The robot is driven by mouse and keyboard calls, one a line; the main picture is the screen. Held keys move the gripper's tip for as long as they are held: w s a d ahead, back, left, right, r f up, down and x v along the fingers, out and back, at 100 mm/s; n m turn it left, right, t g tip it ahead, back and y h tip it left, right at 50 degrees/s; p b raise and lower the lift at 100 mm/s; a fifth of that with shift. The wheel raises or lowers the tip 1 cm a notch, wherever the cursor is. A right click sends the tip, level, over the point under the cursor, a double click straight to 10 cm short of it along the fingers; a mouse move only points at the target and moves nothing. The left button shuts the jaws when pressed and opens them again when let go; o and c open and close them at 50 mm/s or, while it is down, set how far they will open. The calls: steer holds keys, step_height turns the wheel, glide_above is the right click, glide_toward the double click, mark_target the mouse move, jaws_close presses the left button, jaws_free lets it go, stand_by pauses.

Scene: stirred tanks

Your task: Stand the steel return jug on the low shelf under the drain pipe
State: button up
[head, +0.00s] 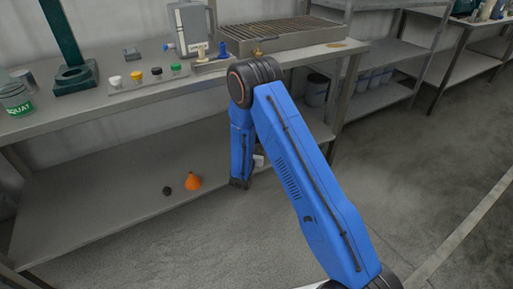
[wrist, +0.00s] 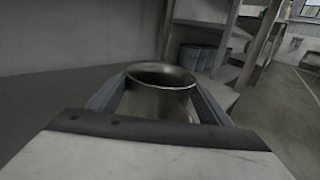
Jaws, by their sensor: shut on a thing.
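The steel return jug (wrist: 160,78) shows in the wrist view as a round, shiny metal rim and upper body between the two fingers. My gripper (wrist: 158,95) is shut on it. The jug looks roughly upright; its lower part is hidden by the gripper body. In the head view my blue arm hides the jug and the gripper. The low shelf (head: 110,205) runs under the bench at the left. A small brass fitting (head: 257,52) sits at the front of the grated basin, perhaps the drain; I cannot make out a pipe below it.
An orange funnel (head: 193,181) and a dark round cap (head: 167,191) lie on the low shelf. The bench top (head: 130,97) above limits height. A grated basin (head: 285,35) stands on it. Pails (head: 316,90) stand farther right. Open floor (head: 420,170) lies at the right.

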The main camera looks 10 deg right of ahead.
steer(key=shift+f, duration=1.45)
steer(key=shift+f, duration=0.1)
steer(key=o, duration=1.6)
steer(key=shift+o, duration=0.2)
